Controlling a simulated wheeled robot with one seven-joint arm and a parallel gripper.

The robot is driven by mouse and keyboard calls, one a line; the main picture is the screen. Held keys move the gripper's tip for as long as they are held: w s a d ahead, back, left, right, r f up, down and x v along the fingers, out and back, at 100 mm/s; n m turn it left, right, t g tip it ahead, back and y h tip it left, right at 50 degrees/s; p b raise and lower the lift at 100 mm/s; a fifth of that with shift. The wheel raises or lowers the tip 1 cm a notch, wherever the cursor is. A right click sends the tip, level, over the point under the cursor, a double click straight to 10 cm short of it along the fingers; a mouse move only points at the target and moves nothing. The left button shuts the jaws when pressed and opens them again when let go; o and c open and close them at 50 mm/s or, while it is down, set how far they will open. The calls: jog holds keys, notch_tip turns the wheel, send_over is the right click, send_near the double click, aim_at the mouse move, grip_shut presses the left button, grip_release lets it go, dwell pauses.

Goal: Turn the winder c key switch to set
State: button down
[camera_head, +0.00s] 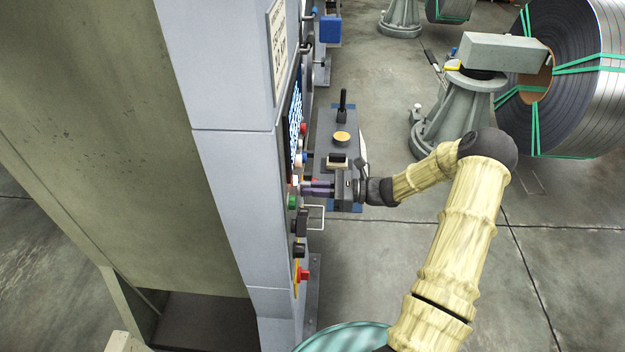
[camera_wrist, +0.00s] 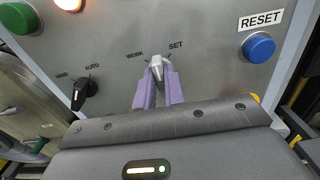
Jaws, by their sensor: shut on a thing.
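The silver key switch (camera_wrist: 156,68) is on the grey panel in the wrist view, below and between the labels WORK and SET. My gripper (camera_wrist: 160,82) has its two purple fingers shut on the key from both sides. The key's tip points up, roughly between the two labels; I cannot tell exactly which mark it lines up with. In the head view my gripper (camera_head: 304,187) reaches left to the cabinet's panel, seen almost edge-on, and the key is hard to make out there.
In the wrist view, a black HAND/AUTO selector (camera_wrist: 84,92) is left of the key, a blue RESET button (camera_wrist: 258,47) right, and a green button (camera_wrist: 18,17) upper left. In the head view, a red knob (camera_head: 303,275) and wire handle (camera_head: 316,216) stick out below my gripper.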

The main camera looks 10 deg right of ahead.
jog(key=m+p, duration=0.1)
jog(key=m, duration=0.2)
jog(key=m+p, duration=0.2)
jog(key=m, duration=0.1)
jog(key=m+p, duration=0.2)
jog(key=shift+w+d+r+m, duration=0.1)
jog(key=shift+w+m, duration=0.15)
jog(key=shift+m, duration=0.15)
jog(key=c, duration=1.5)
grip_release()
jog(key=b+v, duration=0.5)
jog(key=v, duration=1.2)
jog(key=shift+d, duration=0.2)
